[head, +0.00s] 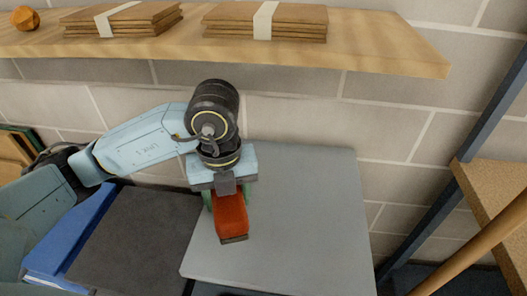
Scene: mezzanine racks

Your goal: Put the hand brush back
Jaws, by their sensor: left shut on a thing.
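My left gripper (228,197) points downward in the middle of the head view and is shut on the hand brush. The hand brush (231,216) shows as an orange-red block with a darker brown lower edge, hanging below the gripper between its greenish fingers. Its upper part is hidden by the gripper. Behind and below it is a flat light grey surface (310,230). I cannot tell whether the brush touches this surface. My right gripper is not in view.
A wooden shelf (390,52) crosses above my left arm, with stacks of flat brown cardboard (292,22) and an orange faceted object (25,18). A dark panel (135,240) and a blue item (75,235) lie left. A rack upright (450,178) and wooden pole (470,252) stand right.

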